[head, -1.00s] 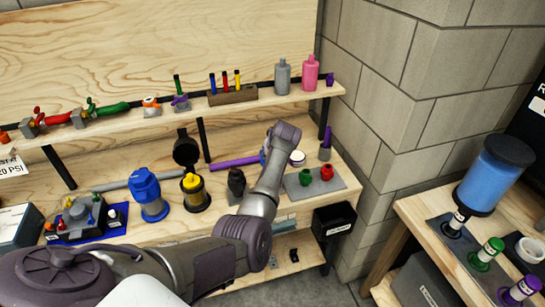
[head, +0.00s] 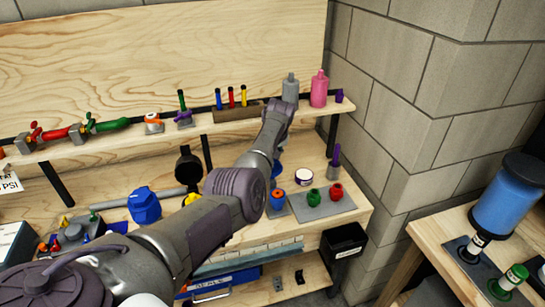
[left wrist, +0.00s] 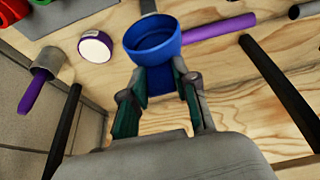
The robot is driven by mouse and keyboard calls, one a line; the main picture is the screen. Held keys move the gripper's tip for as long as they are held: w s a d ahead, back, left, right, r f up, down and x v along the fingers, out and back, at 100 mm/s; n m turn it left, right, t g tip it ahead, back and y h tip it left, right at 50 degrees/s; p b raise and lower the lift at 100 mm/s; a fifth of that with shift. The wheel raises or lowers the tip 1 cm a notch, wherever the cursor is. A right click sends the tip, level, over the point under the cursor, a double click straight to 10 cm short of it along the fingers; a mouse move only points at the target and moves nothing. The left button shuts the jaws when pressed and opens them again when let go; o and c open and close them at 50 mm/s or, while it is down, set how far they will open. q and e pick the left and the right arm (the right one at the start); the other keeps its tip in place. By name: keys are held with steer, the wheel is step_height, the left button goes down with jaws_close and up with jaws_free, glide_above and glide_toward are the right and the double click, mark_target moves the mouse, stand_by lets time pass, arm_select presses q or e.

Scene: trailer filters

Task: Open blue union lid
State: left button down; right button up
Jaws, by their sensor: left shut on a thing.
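A blue cup-shaped lid (left wrist: 153,40) is between the fingers of my left gripper (left wrist: 162,82) in the left wrist view. The fingers are shut on it, and its open round end faces the camera. In the head view a small blue patch (head: 277,169), probably this lid, shows beside my arm, which hides the gripper. A blue fitting with an orange centre (head: 277,199) stands on the bench, apart from that patch. My right gripper is not in view.
A green fitting (head: 314,197) and a red one (head: 336,191) stand on a grey mat (head: 345,207). A white-topped purple jar (head: 303,175) sits behind them. A purple bar (left wrist: 220,27) lies near the lid. The upper shelf (head: 230,121) overhangs the bench.

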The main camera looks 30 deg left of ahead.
arm_select(q)
steer(key=shift+w+a+r, duration=0.25)
steer(key=shift+w+a, duration=0.05)
steer(key=shift+a, duration=0.1)
steer(key=c, duration=1.2)
jaws_free()
steer(key=shift+c, duration=0.2)
steer(key=o, duration=0.4)
steer(key=shift+f, duration=0.25)
steer(key=shift+c, duration=0.2)
steer(key=shift+d, duration=0.1)
steer(key=v, duration=1.2)
